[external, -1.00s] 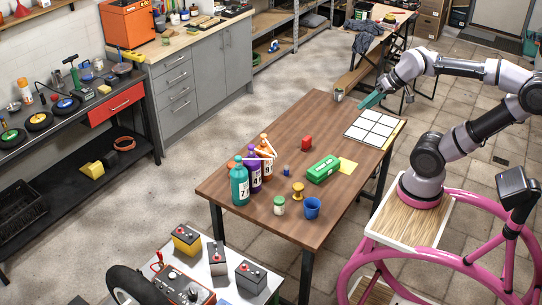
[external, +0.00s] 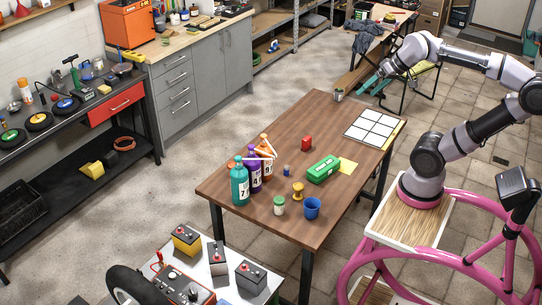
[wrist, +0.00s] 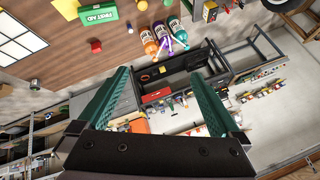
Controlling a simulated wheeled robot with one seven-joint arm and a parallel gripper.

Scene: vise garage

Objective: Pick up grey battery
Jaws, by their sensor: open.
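Two grey batteries stand on a white-topped table at the bottom of the external view: a slimmer one (external: 217,258) and a wider one (external: 251,276). Both have dark tops with red caps. A yellow battery (external: 186,240) stands just left of them. My gripper (external: 367,87) is up beyond the far right part of the brown table, far from the batteries. Its teal fingers are open and empty. In the wrist view my gripper (wrist: 160,95) points toward the floor and workbench. The yellow battery (wrist: 210,11) shows at the top edge there.
The brown table (external: 330,115) holds several bottles (external: 240,187), a green first aid box (external: 323,169), a red block (external: 306,143), a blue cup (external: 312,208) and a white grid board (external: 374,125). A red charger (external: 182,288) and a tire (external: 128,285) are near the batteries.

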